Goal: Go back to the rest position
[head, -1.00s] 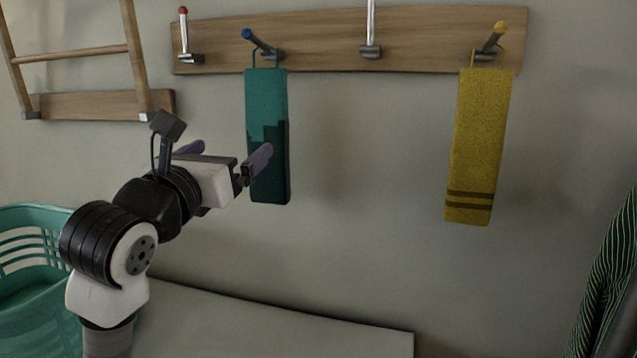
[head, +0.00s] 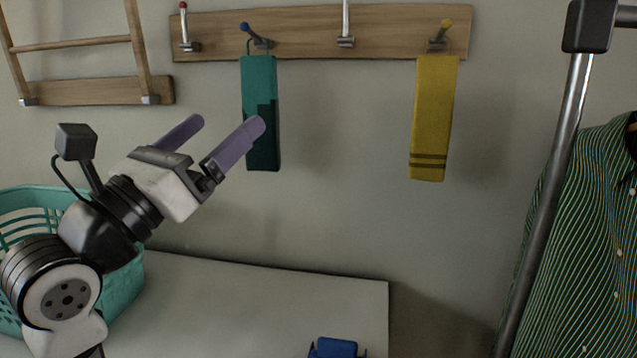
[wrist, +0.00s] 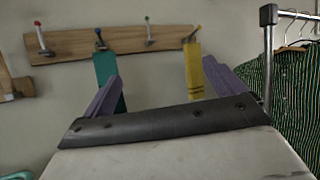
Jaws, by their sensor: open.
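My gripper (head: 221,132) is open and empty at the left of the head view, its two purple fingers spread and pointing up and to the right. In the head view, one finger overlaps the lower part of a teal hanging cloth (head: 259,85). I see no cloth between the fingers. The teal cloth hangs from the blue-tipped hook. A yellow cloth (head: 435,110) with dark stripes hangs from the yellow-tipped hook to the right. In the wrist view the purple fingers (wrist: 162,92) stand apart, with the teal cloth (wrist: 107,68) and yellow cloth (wrist: 193,68) beyond them.
A wooden hook rail (head: 300,37) runs along the wall. A teal basket (head: 120,285) stands at lower left. A pale surface (head: 270,300) lies below, with a blue object (head: 336,348) at its front. A metal rack post (head: 560,150) and striped shirt (head: 590,230) stand right.

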